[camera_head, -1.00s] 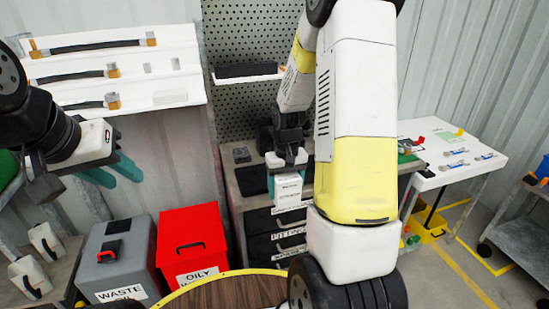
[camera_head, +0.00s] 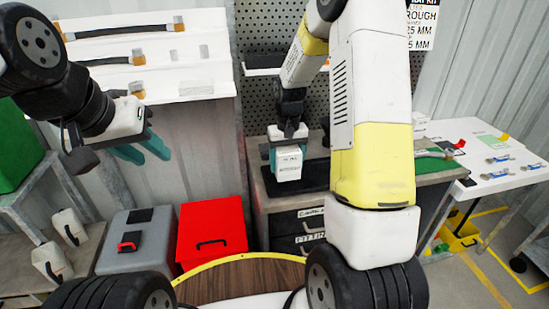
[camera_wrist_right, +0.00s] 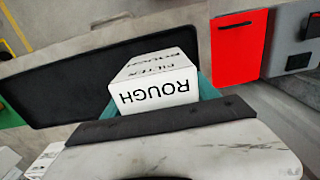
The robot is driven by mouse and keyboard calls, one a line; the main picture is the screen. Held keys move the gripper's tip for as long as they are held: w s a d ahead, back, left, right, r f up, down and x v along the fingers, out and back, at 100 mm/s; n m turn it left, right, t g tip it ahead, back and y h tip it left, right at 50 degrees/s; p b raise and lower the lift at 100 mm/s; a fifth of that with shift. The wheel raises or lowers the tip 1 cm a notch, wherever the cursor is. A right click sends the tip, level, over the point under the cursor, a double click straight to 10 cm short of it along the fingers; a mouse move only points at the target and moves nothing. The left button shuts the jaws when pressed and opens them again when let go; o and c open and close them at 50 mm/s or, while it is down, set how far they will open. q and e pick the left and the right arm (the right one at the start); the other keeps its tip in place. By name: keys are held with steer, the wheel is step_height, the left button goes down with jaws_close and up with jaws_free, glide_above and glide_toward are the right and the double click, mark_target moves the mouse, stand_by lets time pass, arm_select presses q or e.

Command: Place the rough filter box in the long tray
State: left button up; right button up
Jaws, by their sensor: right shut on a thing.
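The rough filter box (camera_head: 288,165) is a small white box held in my right gripper (camera_head: 288,148). In the right wrist view the box (camera_wrist_right: 160,90) shows the word ROUGH, and the teal fingers are shut on its sides. The long tray (camera_head: 317,175) is black and shallow and lies on the workbench. The box appears above it in the head view; the height between them is hard to tell. In the right wrist view the tray (camera_wrist_right: 62,88) stretches behind the box. My left gripper (camera_head: 141,151) is open and empty, away to the left.
A red bin (camera_head: 211,228) and a grey waste bin (camera_head: 135,255) stand left of the workbench. A shelf board (camera_head: 185,85) with hoses is at the upper left. A white side table (camera_head: 500,165) is at the right. A round wooden top (camera_head: 235,280) is in front.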

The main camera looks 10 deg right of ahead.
steer(key=shift+w+a, duration=0.6)
steer(key=shift+a, duration=0.05)
steer(key=shift+f, duration=1.8)
steer(key=shift+f, duration=0.15)
steer(key=o, duration=1.4)
